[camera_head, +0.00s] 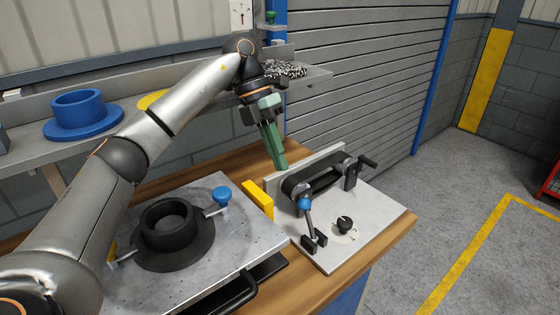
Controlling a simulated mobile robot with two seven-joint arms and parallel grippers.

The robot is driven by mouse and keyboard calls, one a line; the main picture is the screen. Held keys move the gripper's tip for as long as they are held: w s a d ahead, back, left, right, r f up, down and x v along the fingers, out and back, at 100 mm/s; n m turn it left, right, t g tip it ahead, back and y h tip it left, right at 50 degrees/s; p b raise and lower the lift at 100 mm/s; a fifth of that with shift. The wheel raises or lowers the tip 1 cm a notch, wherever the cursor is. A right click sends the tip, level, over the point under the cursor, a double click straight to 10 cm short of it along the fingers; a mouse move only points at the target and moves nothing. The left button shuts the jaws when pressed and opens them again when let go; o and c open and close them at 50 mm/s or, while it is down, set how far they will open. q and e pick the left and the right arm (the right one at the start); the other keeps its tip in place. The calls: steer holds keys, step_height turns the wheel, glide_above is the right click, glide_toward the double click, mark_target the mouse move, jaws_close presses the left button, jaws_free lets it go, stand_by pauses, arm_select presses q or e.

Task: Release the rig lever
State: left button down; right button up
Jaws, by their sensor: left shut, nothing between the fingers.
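The rig (372,226) is a light grey plate on the wooden bench, with an upright back panel and a dark belt around two rollers. Its lever (309,222) has a blue knob and rises from a black block at the front left of the plate. The lever stands nearly upright. My left gripper (281,166) points down with its green fingers together and empty. It shows above and behind the lever, by the left end of the back panel, and looks apart from the knob. My right gripper is out of view.
A metal pallet (228,262) with a black flanged ring (172,237) and a blue-knobbed clamp (222,196) lies left of the rig. A yellow block (258,198) stands between them. A black dial (344,223) and a black crank handle (360,170) are on the rig. A blue flanged part (78,115) sits on the back shelf.

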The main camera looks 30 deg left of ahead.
arm_select(q)
steer(key=x, duration=0.7)
steer(key=shift+f, duration=0.25)
steer(key=shift+d+r, duration=0.1)
steer(key=shift+d, duration=0.05)
steer(key=s+d+r+p, duration=0.2)
steer(key=s+d+p, duration=0.1)
steer(key=d, duration=0.6)
steer(key=shift+s+d+p, duration=0.3)
steer(key=shift+p, duration=0.4)
